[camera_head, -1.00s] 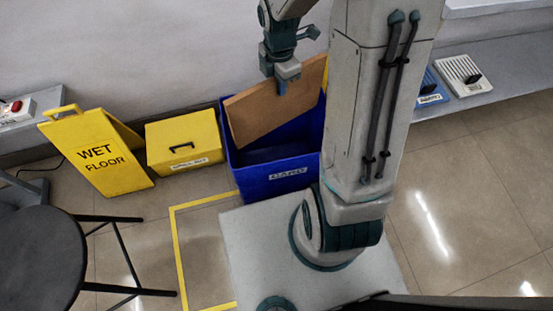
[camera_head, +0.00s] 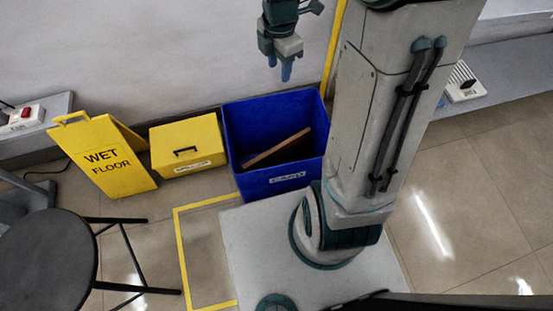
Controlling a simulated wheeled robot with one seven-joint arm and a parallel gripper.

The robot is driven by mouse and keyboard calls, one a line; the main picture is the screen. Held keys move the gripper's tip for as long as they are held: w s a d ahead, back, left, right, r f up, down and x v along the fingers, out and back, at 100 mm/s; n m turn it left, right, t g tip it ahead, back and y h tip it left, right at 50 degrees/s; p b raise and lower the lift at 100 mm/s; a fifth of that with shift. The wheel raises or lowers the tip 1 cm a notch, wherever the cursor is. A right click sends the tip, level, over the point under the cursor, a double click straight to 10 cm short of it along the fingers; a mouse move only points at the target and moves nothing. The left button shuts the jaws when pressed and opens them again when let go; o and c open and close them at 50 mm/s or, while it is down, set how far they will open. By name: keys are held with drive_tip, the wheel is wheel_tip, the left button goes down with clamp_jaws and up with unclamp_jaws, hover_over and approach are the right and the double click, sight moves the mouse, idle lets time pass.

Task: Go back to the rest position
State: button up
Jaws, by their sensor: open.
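My gripper (camera_head: 280,72) is open and empty, with its two blue fingertips pointing down. It hangs above the far part of the blue bin (camera_head: 285,180), clear of its rim. A brown cardboard piece (camera_head: 277,147) lies low and tilted inside the bin, apart from the gripper. My arm rises from my base at the right of the bin and hides part of the bin's right side.
A yellow wet floor sign (camera_head: 105,160) and a yellow box (camera_head: 188,147) stand left of the bin. A dark round stool (camera_head: 45,262) is at the lower left. A power strip (camera_head: 20,117) sits on a ledge. Tiled floor at right is clear.

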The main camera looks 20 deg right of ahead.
drive_tip(key=shift+r+p, duration=0.35)
drive_tip(key=shift+r, duration=1.35)
drive_tip(key=shift+r, duration=0.1)
drive_tip(key=s+r+m+t+p, duration=0.1)
drive_tip(key=s+r+m+p, duration=0.3)
drive_tip(key=r+m+p, duration=0.3)
drive_tip(key=s+r+m+t+p, duration=0.1)
drive_tip(key=s+r+m+p, duration=0.4)
drive_tip(key=r+p, duration=0.5)
drive_tip(key=s+r+m+p, duration=0.4)
drive_tip(key=r+m+p, duration=0.5)
drive_tip(key=r, duration=0.5)
drive_tip(key=shift+s+r+m+t+p, duration=0.3)
drive_tip(key=shift+s+r+m+t, duration=0.1)
drive_tip(key=shift+c, duration=0.5)
